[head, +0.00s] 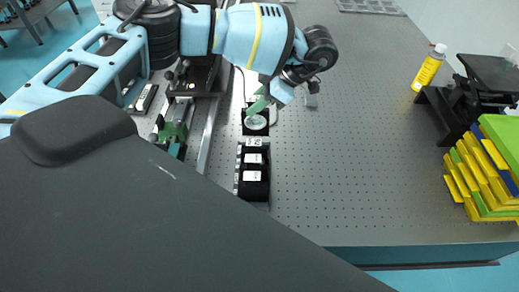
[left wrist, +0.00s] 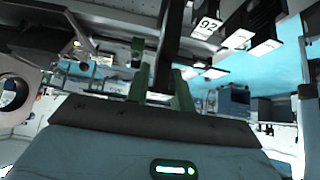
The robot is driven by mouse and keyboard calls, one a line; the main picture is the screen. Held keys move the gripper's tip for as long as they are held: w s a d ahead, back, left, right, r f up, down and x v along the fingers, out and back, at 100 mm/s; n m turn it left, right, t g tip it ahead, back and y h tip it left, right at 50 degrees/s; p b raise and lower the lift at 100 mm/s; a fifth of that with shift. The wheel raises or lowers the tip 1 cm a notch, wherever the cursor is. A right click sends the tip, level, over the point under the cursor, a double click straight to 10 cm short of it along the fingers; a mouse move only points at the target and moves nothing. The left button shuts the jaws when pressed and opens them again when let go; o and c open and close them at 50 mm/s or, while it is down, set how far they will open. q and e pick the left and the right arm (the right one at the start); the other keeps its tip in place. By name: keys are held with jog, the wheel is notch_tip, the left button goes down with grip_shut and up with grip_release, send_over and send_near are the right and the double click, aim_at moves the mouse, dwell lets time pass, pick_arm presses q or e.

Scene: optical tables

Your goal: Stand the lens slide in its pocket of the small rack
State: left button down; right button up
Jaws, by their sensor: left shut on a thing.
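My left gripper (head: 259,104), with green fingers, is shut on the lens slide (head: 256,123), a dark square plate with a pale round lens. It holds the slide just beyond the far end of the small rack (head: 238,176). The rack holds dark slides with white labels. In the left wrist view the green fingers (left wrist: 160,88) grip the slide, which shows as a thin dark upright plate (left wrist: 164,52). Labelled slides (left wrist: 207,27) hang into the top right of that view. Whether the slide touches anything below is unclear. My right gripper is out of view.
The perforated optical table (head: 350,130) is bare right of the rack. A metal rail and green-and-black mounts (head: 174,130) stand close on the left.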

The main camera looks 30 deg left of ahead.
aim_at(256, 131)
pick_arm(q)
jog(key=shift+r, duration=0.1)
jog(key=shift+f, duration=0.25)
notch_tip(256, 131, down, 5)
jog(key=shift+s+a+f+b, duration=0.1)
jog(key=shift+f+b, duration=0.1)
jog(key=shift+b, duration=0.35)
jog(key=shift+f, duration=0.2)
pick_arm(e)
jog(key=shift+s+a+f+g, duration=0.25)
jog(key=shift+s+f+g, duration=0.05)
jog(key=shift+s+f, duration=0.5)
pick_arm(q)
jog(key=shift+f+b, duration=0.5)
jog(key=shift+f, duration=1.45)
jog(key=shift+r, duration=0.1)
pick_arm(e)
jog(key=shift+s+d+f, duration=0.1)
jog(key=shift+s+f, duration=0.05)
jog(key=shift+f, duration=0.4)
